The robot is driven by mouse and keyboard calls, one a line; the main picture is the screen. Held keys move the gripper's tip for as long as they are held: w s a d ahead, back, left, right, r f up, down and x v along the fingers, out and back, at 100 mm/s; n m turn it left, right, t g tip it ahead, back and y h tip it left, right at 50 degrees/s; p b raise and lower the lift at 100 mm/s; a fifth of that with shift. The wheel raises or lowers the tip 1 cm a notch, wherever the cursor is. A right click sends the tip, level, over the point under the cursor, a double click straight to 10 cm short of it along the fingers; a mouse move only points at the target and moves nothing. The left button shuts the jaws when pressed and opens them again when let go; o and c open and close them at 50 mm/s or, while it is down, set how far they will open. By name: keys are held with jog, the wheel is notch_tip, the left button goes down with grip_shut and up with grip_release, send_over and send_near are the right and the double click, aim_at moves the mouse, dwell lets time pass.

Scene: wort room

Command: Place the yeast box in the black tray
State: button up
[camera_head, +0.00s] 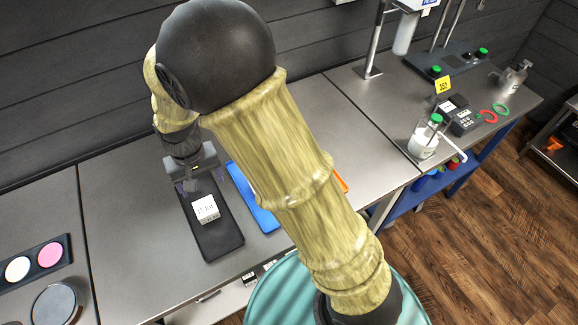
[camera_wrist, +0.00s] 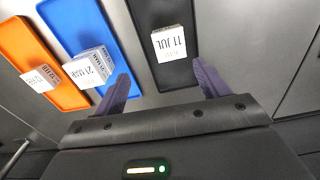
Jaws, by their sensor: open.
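A small white box with a printed date (camera_head: 206,209) sits in the black tray (camera_head: 222,245); the box also shows in the wrist view (camera_wrist: 170,43), where it reads "11 JUL". The black tray runs between my fingers in that view (camera_wrist: 176,75). My gripper (camera_head: 190,184) is over the tray's wall-side end, beside the box and apart from it. Its two purple fingers (camera_wrist: 166,80) are open with nothing between them. Which dated box is the yeast box is not marked.
A blue tray (camera_wrist: 65,18) holds a white box (camera_wrist: 88,66), and an orange tray (camera_wrist: 20,45) holds another (camera_wrist: 41,78). My arm covers much of these in the head view. A bottle (camera_head: 424,138) stands on the right bench. Bare steel lies left of the black tray.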

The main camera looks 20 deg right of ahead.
jog(key=s+d+r, duration=0.2)
jog(key=d, duration=0.6)
jog(key=s+d+r+m+t, duration=0.1)
jog(key=s+d+r, duration=0.1)
jog(key=d, duration=0.6)
jog(key=s+d+r+m+t, duration=0.1)
jog(key=s+d+r, duration=0.1)
jog(key=d, duration=0.6)
jog(key=shift+s, duration=0.7)
